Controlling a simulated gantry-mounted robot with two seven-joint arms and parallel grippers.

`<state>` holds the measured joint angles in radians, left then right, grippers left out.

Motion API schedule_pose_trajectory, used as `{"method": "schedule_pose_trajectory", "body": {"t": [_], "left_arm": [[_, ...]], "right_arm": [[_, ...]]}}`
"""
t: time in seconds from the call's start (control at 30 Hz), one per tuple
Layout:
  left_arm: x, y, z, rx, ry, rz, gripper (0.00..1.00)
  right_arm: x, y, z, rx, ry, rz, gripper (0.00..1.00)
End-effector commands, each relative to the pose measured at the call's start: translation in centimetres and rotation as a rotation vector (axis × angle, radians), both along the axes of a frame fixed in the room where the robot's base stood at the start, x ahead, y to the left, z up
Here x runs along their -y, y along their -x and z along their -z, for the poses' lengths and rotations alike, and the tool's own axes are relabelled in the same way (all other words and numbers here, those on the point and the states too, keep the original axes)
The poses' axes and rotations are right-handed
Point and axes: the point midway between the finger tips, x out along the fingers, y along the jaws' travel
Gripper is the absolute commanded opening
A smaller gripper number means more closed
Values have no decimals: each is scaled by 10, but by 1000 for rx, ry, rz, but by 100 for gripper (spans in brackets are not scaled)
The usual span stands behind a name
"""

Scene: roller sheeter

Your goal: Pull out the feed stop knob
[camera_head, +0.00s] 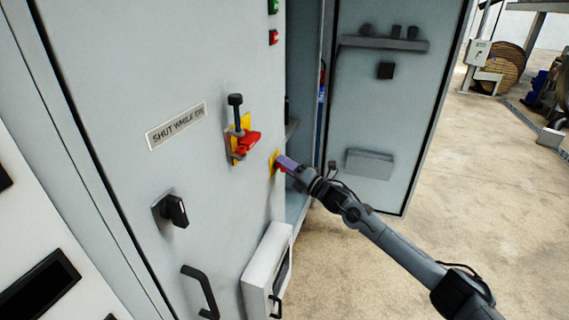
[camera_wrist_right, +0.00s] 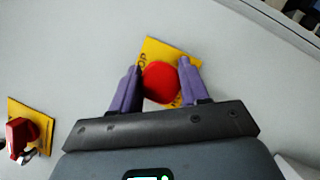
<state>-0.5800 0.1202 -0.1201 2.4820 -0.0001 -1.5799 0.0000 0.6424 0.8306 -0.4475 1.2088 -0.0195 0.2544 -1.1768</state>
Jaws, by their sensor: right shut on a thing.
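The feed stop knob is a round red button (camera_wrist_right: 160,82) on a yellow plate (camera_wrist_right: 183,52) fixed to the grey cabinet front. In the right wrist view it sits between the two purple fingers of my right gripper (camera_wrist_right: 158,84), which is shut on it. In the head view my right gripper (camera_head: 285,163) reaches in from the lower right to the yellow plate (camera_head: 274,161), and a little red shows beside the fingers. Part of the plate's lettering is covered by the knob and fingers. My left gripper is not in view.
A red switch handle (camera_head: 248,141) on a yellow plate, with a black lever (camera_head: 236,105), is left of the knob. A black rotary knob (camera_head: 175,210), a black handle (camera_head: 200,291) and a white box (camera_head: 266,272) sit lower. An open cabinet door (camera_head: 385,120) stands behind my right gripper.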

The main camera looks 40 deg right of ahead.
Motion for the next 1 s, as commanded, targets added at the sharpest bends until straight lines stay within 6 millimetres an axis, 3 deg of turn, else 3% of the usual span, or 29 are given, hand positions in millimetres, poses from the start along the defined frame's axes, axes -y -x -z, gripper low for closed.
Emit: {"method": "schedule_pose_trajectory", "body": {"t": [0.07, 0.1, 0.27, 0.67, 1.0], "left_arm": [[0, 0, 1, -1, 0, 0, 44], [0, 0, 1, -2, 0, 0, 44], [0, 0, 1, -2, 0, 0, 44], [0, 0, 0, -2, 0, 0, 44], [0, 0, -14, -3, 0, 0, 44]], "right_arm": [[2, 0, -2, 5, 0, 3, 0], [2, 0, -2, 5, 0, 3, 46], [2, 0, -2, 5, -1, 3, 69], [2, 4, -1, 2, 0, 2, 69], [11, 41, 8, -2, 2, 3, 69]]}}
